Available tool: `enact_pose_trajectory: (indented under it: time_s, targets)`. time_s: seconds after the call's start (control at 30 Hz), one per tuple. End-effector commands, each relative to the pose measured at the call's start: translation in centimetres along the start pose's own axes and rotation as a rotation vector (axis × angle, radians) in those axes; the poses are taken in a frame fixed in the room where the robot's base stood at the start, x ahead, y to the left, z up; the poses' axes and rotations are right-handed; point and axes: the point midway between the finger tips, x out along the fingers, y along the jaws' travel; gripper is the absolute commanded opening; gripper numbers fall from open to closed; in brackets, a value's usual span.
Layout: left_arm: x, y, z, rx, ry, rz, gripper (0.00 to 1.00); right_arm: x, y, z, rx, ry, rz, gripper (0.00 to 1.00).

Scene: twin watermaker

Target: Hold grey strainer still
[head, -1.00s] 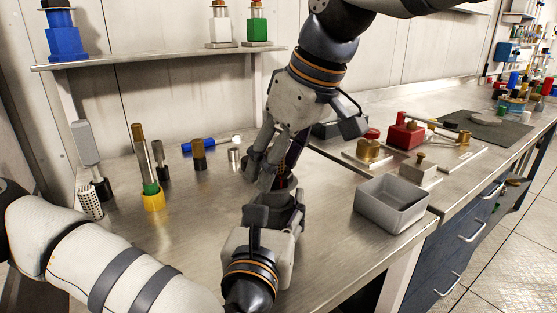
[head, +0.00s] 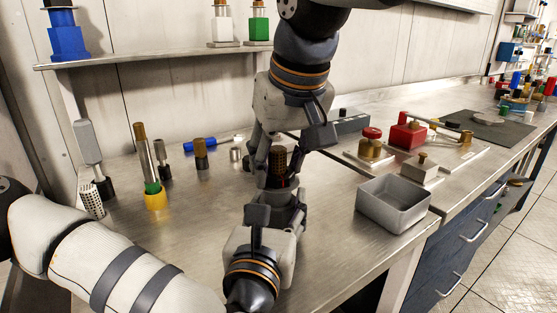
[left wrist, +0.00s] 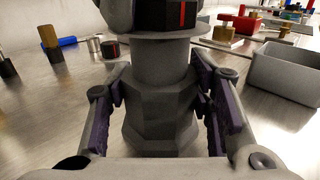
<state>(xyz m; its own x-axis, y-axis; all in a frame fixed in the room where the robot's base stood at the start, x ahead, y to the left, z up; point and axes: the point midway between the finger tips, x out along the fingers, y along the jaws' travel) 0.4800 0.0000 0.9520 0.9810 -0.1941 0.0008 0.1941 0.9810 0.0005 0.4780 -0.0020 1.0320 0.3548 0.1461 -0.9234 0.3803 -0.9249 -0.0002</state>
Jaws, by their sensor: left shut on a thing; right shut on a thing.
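The grey strainer (left wrist: 160,110) stands upright in the left wrist view, a faceted grey body with a wide round flange on top. My left gripper (head: 276,208) is shut on its body, with one purple-padded finger on each side. In the head view the strainer is mostly hidden by the grippers.
A grey open bin (head: 393,204) stands right of the grippers. Several upright parts stand at the left, including a brown-topped rod in a yellow base (head: 155,198) and a white perforated basket (head: 91,200). A plate with a red block (head: 407,133) lies behind the bin. The front bench surface is clear.

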Motion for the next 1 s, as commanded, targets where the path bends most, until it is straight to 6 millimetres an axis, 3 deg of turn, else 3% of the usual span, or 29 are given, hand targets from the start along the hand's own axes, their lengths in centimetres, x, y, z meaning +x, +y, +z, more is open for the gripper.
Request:
enact_pose_trajectory:
  time_s: [0.1, 0.13, 0.23, 0.57, 0.67, 1.0]
  targets:
    - [0.0, 0.0, 0.0, 0.001, 0.0, 0.0, 0.05, 0.1, 0.1, 0.0, -0.098, -0.001, -0.048, 0.0]
    - [0.0, 0.0, 0.0, 0.001, 0.0, 0.0, 0.05, 0.1, 0.1, 0.0, -0.131, -0.001, -0.059, 0.43]
    - [0.0, 0.0, 0.0, 0.001, 0.0, 0.0, 0.05, 0.0, 0.1, 0.0, -0.127, -0.001, -0.052, 0.64]
    - [0.0, 0.0, 0.0, 0.001, 0.0, 0.0, 0.05, -0.3, 0.1, 0.0, -0.126, 0.0, -0.053, 0.64]
    - [0.0, 0.0, 0.0, 0.001, 0.0, 0.0, 0.05, -2.0, 0.1, -0.1, -0.125, 0.003, -0.056, 0.64]
    - [0.0, 0.0, 0.0, 0.001, 0.0, 0.0, 0.05, -10.4, 0.6, -0.1, -0.126, 0.002, -0.055, 0.64]
